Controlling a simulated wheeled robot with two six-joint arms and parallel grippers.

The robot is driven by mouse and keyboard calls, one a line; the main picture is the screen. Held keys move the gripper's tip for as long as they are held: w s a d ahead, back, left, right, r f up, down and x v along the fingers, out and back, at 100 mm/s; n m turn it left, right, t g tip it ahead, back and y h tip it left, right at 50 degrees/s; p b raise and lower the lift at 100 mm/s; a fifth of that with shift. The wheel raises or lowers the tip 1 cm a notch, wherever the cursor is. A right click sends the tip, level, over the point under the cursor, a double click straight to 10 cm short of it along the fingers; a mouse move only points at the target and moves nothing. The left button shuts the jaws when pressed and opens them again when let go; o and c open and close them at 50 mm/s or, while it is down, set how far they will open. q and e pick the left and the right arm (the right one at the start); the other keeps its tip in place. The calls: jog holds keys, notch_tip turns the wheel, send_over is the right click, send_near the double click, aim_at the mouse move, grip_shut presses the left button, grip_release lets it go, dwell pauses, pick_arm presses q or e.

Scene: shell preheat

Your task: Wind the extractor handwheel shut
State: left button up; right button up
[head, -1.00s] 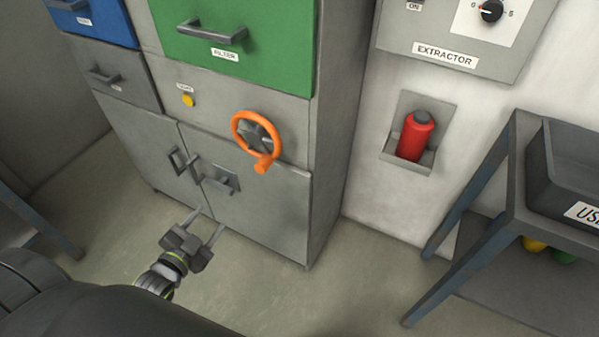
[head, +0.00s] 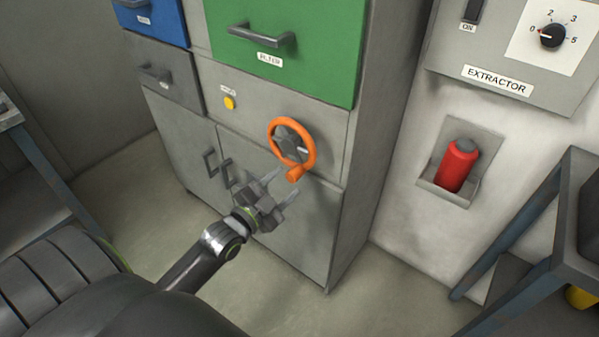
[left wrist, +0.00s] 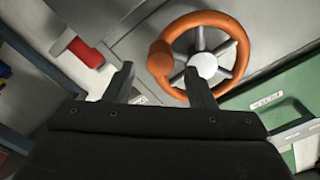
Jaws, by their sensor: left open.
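The orange handwheel (head: 312,150) with a grey hub and spokes sits on the front of the grey cabinet. Its orange knob (head: 295,174) is at the lower part of the rim. My left gripper (head: 280,184) is open and empty, just below and left of the knob. In the left wrist view the handwheel (left wrist: 233,36) fills the upper right, with its knob (left wrist: 160,58) at its left side. The two fingers of my left gripper (left wrist: 160,85) are spread apart there, with the knob beyond the gap between them. My right gripper is not in view.
The grey cabinet (head: 330,225) has a green drawer (head: 325,60) above the wheel and door handles below left. A red cylinder (head: 456,165) sits in a wall holder at right, under the extractor panel (head: 540,95). A metal table (head: 535,225) stands at far right.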

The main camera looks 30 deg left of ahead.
aim_at(301, 169)
pick_arm(q)
jog(key=w, duration=0.6)
jog(key=shift+w+d, duration=0.25)
jog(key=shift+w, duration=0.1)
grip_shut()
